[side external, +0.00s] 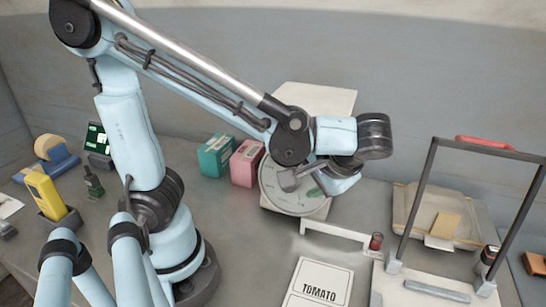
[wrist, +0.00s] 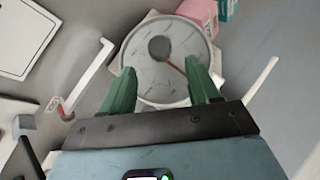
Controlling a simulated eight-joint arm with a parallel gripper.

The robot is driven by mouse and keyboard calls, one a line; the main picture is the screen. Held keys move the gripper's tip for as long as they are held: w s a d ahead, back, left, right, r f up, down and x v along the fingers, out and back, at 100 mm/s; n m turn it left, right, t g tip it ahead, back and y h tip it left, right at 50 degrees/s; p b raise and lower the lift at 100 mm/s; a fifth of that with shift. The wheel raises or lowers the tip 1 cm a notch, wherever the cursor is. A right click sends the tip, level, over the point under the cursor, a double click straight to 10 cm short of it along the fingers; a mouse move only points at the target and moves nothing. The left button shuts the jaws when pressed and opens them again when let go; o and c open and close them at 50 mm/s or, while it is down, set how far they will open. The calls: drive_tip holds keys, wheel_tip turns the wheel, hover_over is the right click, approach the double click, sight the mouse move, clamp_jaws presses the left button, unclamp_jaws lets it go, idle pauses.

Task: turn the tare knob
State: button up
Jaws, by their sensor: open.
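A round white dial scale (side external: 277,200) stands at the middle of the bench, partly covered by my wrist in the side view. In the wrist view its dial face (wrist: 145,86) has a thin red pointer. A dark grey round knob (wrist: 159,47) sits at the middle of the dial; I take this as the tare knob. My gripper (wrist: 158,68) is open and empty, its green fingers over the lower part of the dial. The knob lies ahead of the fingertips, between their lines. In the side view my gripper (side external: 316,188) is over the dial; contact cannot be told.
Pink (side external: 247,162) and teal (side external: 215,155) boxes stand left of the scale. A white bracket (side external: 335,231) with a dark red cylinder (side external: 376,241) is at its right. A TOMATO card (side external: 320,284) lies in front. A dark-framed stand (side external: 419,200) rises on the right.

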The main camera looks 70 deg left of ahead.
drive_tip(key=shift+v, duration=2.7)
drive_tip(key=w+a+f+m+t+h, duration=0.2)
drive_tip(key=a+f+m+t+h, duration=0.1)
drive_tip(key=t+h, duration=0.4)
wheel_tip(320, 180, down, 2)
drive_tip(key=shift+w+a+f+m+t+h, duration=0.1)
drive_tip(key=shift+w+a+m+t+h, duration=0.2)
drive_tip(key=shift+a+h, duration=0.55)
